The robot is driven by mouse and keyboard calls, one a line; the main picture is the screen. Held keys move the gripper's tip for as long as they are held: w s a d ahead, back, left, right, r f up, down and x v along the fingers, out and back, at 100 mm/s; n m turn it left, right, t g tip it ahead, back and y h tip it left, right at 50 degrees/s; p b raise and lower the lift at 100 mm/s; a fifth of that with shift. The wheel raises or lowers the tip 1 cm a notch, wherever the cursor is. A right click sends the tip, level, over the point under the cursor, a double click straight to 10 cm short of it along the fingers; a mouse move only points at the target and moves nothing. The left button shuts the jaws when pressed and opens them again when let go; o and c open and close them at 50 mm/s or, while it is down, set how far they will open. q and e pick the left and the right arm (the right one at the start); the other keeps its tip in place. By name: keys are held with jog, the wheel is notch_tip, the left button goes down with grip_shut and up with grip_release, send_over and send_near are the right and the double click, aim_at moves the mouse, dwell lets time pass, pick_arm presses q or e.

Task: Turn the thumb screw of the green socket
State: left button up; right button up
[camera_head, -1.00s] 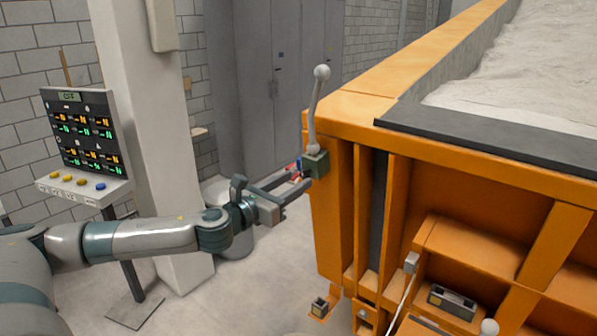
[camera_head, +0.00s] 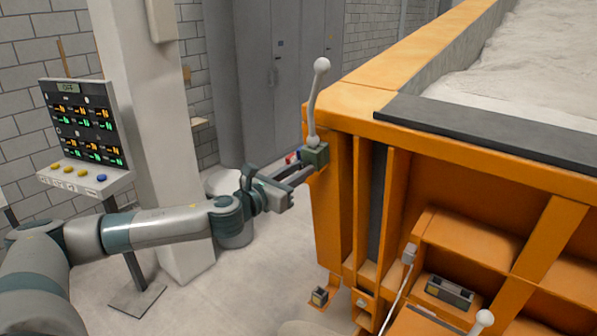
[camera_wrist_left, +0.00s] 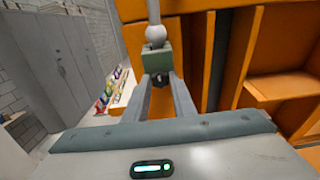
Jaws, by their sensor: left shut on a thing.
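The green socket (camera_head: 316,155) is a small block on the corner of the orange sandbed frame. A pale lever with a ball end (camera_head: 314,105) stands upright from it. It also shows in the wrist view (camera_wrist_left: 156,59). The thumb screw (camera_wrist_left: 160,79) is a small dark piece below the socket's face, partly hidden between my fingertips. My left gripper (camera_head: 305,168) reaches in from the left, its fingers pointing at the socket. In the wrist view its two fingers (camera_wrist_left: 160,82) are on either side of the thumb screw and shut on it.
The orange sandbed frame (camera_head: 335,215) fills the right side, with pale sand (camera_head: 520,60) above. A control panel (camera_head: 82,125) and a white pillar (camera_head: 155,150) stand at the left. Grey cabinets (camera_head: 270,80) are behind. The floor between pillar and frame is mostly clear.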

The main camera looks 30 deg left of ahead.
pick_arm(q)
jog(key=shift+f, duration=0.1)
jog(key=shift+w+f+n+t+h+b, duration=0.1)
jog(key=shift+n+t+h+b, duration=0.35)
jog(key=shift+n+b, duration=3.25)
jog(key=shift+s+f+n+t+h+b, duration=0.15)
jog(key=shift+n+t+b, duration=0.65)
jog(key=shift+n, duration=5.85)
jog(key=shift+w+f+n+t+h+b, duration=0.15)
jog(key=shift+n+t+h+b, duration=0.3)
jog(key=shift+n+b, duration=3.25)
jog(key=n+p, duration=0.3)
jog(key=o, duration=1)
jog(key=shift+a, duration=0.1)
